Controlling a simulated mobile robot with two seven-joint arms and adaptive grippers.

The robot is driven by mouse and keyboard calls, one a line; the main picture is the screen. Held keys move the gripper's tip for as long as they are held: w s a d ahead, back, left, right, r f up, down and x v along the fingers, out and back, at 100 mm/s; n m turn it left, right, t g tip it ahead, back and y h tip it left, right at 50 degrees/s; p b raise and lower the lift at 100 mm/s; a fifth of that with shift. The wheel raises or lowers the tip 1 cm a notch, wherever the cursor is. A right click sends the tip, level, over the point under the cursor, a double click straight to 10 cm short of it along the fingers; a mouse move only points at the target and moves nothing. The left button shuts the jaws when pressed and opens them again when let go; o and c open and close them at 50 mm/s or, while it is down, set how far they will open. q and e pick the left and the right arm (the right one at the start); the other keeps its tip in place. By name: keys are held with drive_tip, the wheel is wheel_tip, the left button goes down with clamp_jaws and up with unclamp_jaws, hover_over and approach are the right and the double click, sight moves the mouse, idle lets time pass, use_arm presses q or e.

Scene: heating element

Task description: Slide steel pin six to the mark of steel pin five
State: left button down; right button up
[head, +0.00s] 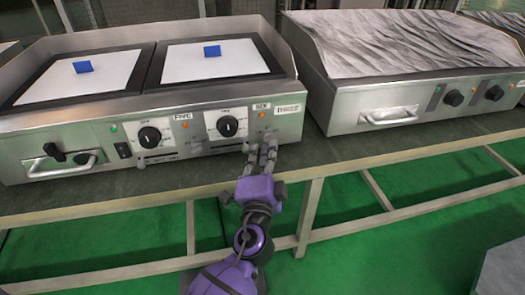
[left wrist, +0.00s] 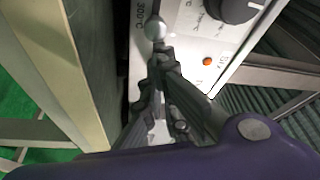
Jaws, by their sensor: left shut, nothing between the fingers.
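The griddle front (head: 185,148) in the head view carries a FIVE label (head: 184,117) and a SIX label (head: 262,106), each beside a dial. Steel pin six shows as a round silver knob (left wrist: 155,28) in the left wrist view, near a 300°C marking. My left gripper (head: 264,148) is at the griddle's lower front, below the SIX label. Its fingers (left wrist: 160,62) are shut with nothing between them, tips close beside the knob; I cannot tell whether they touch. Steel pin five is too small to make out under the FIVE dial (head: 149,136). My right gripper is not in view.
A second griddle (head: 410,80) stands to the right. The bench edge (head: 120,208) runs below the griddle, above a green floor (head: 350,250).

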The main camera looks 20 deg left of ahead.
use_arm(q)
drive_tip(key=shift+s, duration=0.1)
drive_tip(key=s+a, duration=0.1)
drive_tip(key=a, duration=0.1)
drive_tip(key=s+a, duration=0.3)
drive_tip(key=a, duration=0.2)
drive_tip(key=shift+s+a, duration=0.1)
drive_tip(key=shift+s, duration=0.3)
drive_tip(key=shift+a, duration=0.1)
drive_tip(key=shift+s+f, duration=0.15)
